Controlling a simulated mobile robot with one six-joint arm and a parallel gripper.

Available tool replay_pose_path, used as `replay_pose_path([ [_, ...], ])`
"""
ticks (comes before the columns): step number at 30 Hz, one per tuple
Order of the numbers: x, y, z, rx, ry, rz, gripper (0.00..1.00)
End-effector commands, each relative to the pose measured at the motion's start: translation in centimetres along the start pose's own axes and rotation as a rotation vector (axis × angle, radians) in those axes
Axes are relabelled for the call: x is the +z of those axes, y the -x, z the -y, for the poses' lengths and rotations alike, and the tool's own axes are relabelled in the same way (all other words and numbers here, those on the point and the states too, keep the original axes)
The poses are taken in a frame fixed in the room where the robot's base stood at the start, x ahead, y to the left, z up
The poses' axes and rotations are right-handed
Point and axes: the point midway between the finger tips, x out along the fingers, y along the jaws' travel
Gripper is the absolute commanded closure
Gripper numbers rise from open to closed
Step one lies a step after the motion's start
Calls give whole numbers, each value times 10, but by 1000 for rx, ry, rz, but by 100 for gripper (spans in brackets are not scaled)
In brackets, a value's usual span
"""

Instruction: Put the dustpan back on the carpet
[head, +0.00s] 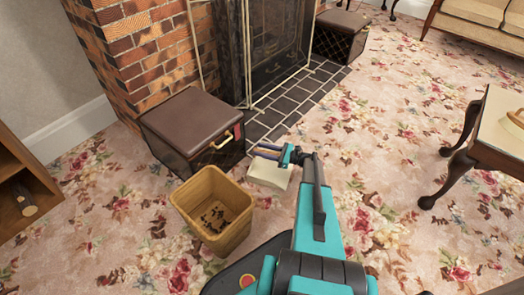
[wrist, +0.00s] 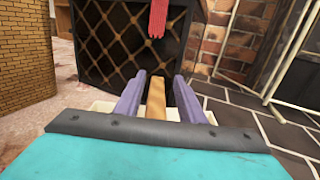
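The dustpan (head: 269,173) is cream with a wooden handle. In the head view it is low over the floor, beside the dark tiles and right of a brown box; I cannot tell whether it touches the carpet. My gripper (head: 288,155) is above and beside it. In the wrist view the wooden handle (wrist: 156,100) lies between the purple fingers of my gripper (wrist: 159,82). The fingers stand apart, with narrow gaps showing beside the handle. The cream pan (wrist: 103,107) shows partly behind the fingers. The flowered carpet (head: 390,150) spreads around.
A brown leather-topped box (head: 190,125) stands left of the dustpan. A wooden wastebasket (head: 240,222) with dark bits inside stands in front. The tiled hearth (head: 275,112) and fireplace screen are behind. A table (head: 502,125) is at right. Carpet between is clear.

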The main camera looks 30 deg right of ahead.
Motion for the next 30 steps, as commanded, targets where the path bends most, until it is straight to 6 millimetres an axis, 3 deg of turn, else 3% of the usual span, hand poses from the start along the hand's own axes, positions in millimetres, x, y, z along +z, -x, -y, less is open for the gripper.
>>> replay_pose_path([
  [7,4,0,0,0,0,0,64],
  [11,4,12,1,-2,0,0,64],
  [30,4,106,1,-1,0,0,64],
])
